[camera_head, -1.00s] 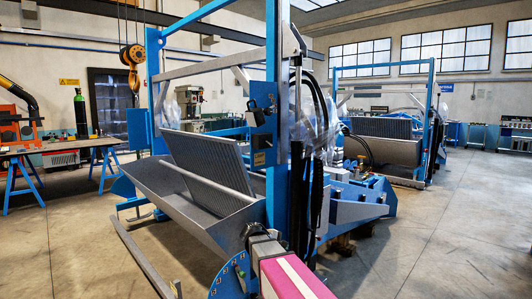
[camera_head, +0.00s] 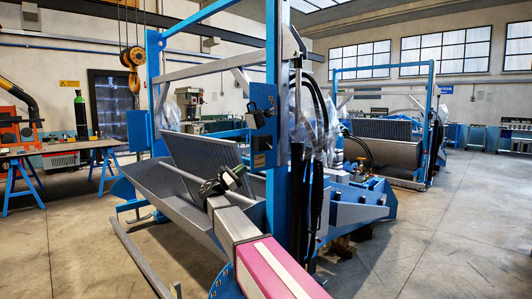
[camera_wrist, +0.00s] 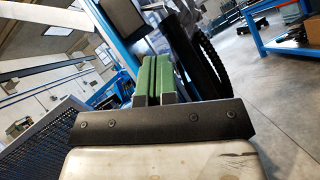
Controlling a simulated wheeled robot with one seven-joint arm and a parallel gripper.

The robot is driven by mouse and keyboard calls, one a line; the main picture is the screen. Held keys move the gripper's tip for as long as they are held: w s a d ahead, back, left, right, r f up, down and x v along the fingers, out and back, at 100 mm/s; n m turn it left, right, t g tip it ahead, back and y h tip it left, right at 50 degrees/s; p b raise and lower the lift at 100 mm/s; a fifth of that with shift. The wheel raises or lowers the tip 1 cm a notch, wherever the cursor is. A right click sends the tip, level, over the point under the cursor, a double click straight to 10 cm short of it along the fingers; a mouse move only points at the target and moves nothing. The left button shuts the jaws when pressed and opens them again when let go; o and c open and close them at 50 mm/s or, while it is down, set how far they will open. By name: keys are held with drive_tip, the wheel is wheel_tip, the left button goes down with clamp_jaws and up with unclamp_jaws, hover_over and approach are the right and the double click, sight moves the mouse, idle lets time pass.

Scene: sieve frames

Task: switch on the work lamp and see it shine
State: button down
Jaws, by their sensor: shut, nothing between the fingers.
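My gripper (camera_head: 238,170) shows in the head view, raised in front of the grey ribbed panel of the near blue machine. In the wrist view its two green fingers (camera_wrist: 156,72) are side by side and shut, with nothing between them. I cannot make out a work lamp or its switch for certain in either view. A small dark box (camera_head: 262,112) is fixed to the blue upright, above and to the right of my gripper. A dark flat panel (camera_wrist: 123,15) lies beyond the fingertips in the wrist view; I cannot tell if it is the same box.
The blue upright post (camera_head: 274,60) and black hoses (camera_head: 318,170) stand just right of my gripper. The grey trough (camera_head: 165,200) is to its left. A hook (camera_head: 132,60) hangs at the left. Open floor (camera_head: 460,230) lies at the right.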

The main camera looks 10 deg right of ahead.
sight(271, 147)
idle(0.3)
drive_tip(key=x, duration=1.4)
drive_tip(key=shift+s+d+r+n+t, duration=0.1)
drive_tip(key=shift+s+r+n+t, duration=0.05)
drive_tip(key=shift+n+t, duration=0.55)
drive_tip(key=shift+s+d+r+n+t, duration=0.1)
drive_tip(key=shift+n+t, duration=0.3)
drive_tip(key=shift+n, duration=0.5)
drive_tip(key=n+t, duration=0.1)
drive_tip(key=n+t+y, duration=0.1)
drive_tip(key=n, duration=0.1)
drive_tip(key=n+t+y, duration=0.1)
drive_tip(key=n, duration=0.1)
drive_tip(key=shift+s+d+r, duration=0.15)
drive_tip(key=shift+s+r, duration=0.15)
drive_tip(key=shift+r, duration=0.05)
drive_tip(key=n+t+y, duration=0.2)
drive_tip(key=n, duration=0.1)
drive_tip(key=r+n+t+y, duration=0.1)
drive_tip(key=n+t, duration=0.1)
drive_tip(key=n, duration=0.1)
drive_tip(key=shift+r+n+y, duration=0.1)
drive_tip(key=shift+n+y, duration=0.2)
drive_tip(key=shift+y, duration=0.1)
drive_tip(key=shift+s, duration=0.25)
drive_tip(key=v, duration=1.3)
drive_tip(key=shift+s, duration=0.45)
